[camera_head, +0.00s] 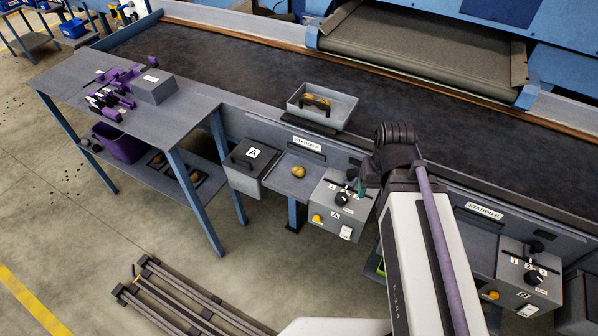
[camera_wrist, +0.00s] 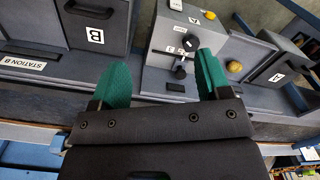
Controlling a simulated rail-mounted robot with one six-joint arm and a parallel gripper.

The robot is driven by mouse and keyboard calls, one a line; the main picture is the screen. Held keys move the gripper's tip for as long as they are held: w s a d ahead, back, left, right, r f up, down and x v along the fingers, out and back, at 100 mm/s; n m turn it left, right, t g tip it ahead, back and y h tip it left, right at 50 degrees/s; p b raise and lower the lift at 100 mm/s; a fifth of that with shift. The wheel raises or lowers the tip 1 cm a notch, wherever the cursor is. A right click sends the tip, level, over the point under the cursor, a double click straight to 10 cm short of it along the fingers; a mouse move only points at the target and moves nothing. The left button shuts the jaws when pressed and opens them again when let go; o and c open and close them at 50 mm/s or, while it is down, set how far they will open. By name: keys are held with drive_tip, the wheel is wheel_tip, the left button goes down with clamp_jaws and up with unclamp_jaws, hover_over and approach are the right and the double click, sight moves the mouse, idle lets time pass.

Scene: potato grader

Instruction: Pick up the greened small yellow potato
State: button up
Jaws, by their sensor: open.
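A small yellow-brown potato (camera_head: 298,171) lies alone on the small grey shelf (camera_head: 284,184) at station A, between the lidded box marked A and the control box. It also shows in the wrist view (camera_wrist: 234,67), right of my right-hand finger and apart from it. Any green on its skin is too small to tell. My gripper (camera_wrist: 163,78) is open, with two green fingers spread and nothing between them. The control box lies beyond the fingers in that view. In the head view my arm hides most of the gripper; only a bit of teal shows beside the control box.
A grey bin (camera_head: 342,108) holding potatoes stands behind the shelf at the dark belt's edge. The control box (camera_head: 336,208) with knobs and a yellow button stands right of the shelf. The lidded A box (camera_head: 250,170) is left of it. A workbench (camera_head: 80,77) stands farther left.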

drive_tip(key=m+t+y+b, duration=0.1)
drive_tip(key=m+y+b, duration=0.3)
drive_tip(key=m+b, duration=1.1)
approach(301, 169)
drive_tip(key=m+p, duration=0.2)
drive_tip(key=m, duration=0.5)
drive_tip(key=shift+t, duration=0.3)
drive_tip(key=b+x, duration=0.5)
drive_tip(key=x, duration=0.1)
drive_tip(key=shift+s+a+b, duration=0.15)
drive_tip(key=shift+a+b, duration=0.05)
drive_tip(key=shift+b, duration=0.1)
drive_tip(key=shift+r, duration=0.2)
drive_tip(key=b+x, duration=0.4)
drive_tip(key=x, duration=0.1)
drive_tip(key=shift+d+f+b, duration=0.2)
drive_tip(key=shift+d+b, duration=0.1)
drive_tip(key=shift+b, duration=0.05)
drive_tip(key=shift+a+f, duration=0.1)
drive_tip(key=shift+a, duration=0.05)
drive_tip(key=shift+r, duration=0.25)
drive_tip(key=c, duration=1)
